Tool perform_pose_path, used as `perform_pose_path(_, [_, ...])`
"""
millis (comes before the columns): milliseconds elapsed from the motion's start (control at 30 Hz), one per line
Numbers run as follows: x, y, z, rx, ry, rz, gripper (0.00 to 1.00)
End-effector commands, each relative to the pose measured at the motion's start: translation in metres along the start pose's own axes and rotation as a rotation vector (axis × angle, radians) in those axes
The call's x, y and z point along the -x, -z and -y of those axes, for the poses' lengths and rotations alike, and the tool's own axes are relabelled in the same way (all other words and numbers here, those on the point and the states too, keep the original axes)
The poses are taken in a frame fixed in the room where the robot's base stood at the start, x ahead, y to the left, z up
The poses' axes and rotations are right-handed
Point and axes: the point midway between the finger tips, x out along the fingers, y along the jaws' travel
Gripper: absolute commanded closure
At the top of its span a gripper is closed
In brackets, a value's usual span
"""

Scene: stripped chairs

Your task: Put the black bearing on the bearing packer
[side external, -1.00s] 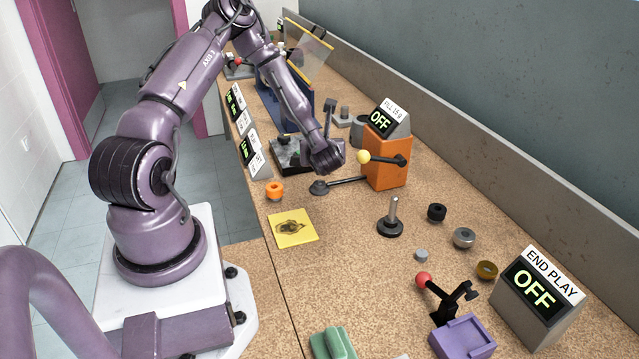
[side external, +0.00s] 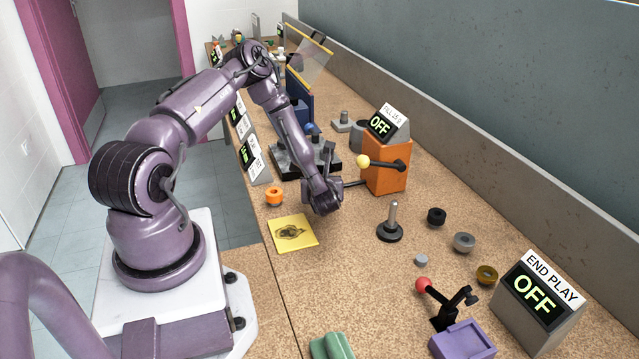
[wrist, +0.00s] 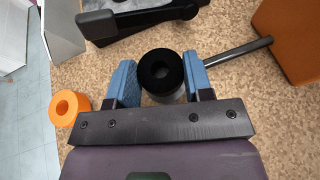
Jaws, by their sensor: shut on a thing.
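My gripper (wrist: 161,80) is shut on a black ring, the black bearing (wrist: 160,68), between its blue fingers. The bearing's hole faces the wrist camera. In the side view my gripper (side external: 326,205) hides it. The bearing packer (side external: 386,165) is an orange block with a yellow-knobbed lever and a display reading OFF. Its dark rod (wrist: 237,52) reaches toward my gripper in the wrist view. The rod's round end is hidden behind my gripper. Something greyish shows under the bearing; I cannot tell whether they touch.
An orange ring (side external: 274,196) and a yellow mat (side external: 293,233) lie near my gripper. A post on a round base (side external: 391,225), another black ring (side external: 437,216), a grey ring (side external: 464,242) and a brass ring (side external: 487,274) stand right. The END PLAY display (side external: 538,292) is front right.

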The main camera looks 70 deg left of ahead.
Motion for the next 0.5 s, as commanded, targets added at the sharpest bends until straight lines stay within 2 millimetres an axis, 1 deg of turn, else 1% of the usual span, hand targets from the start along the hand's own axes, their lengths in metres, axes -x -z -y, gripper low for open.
perform_pose_path(33, [-0.0006,0.0019,0.0001,-0.001,0.000,0.000,0.79])
perform_pose_path(67, [-0.0005,0.0020,0.0001,-0.001,0.000,-0.001,0.49])
perform_pose_path(100, [-0.0005,0.0017,0.0001,0.000,0.001,-0.001,0.40])
perform_pose_path(167, [-0.0005,0.0016,0.0001,0.000,0.000,-0.001,0.28])
perform_pose_path(400, [-0.0004,0.0013,0.0000,0.000,0.000,-0.001,0.28])
perform_pose_path(500, [0.0007,-0.0023,0.0000,0.001,0.000,0.000,0.28])
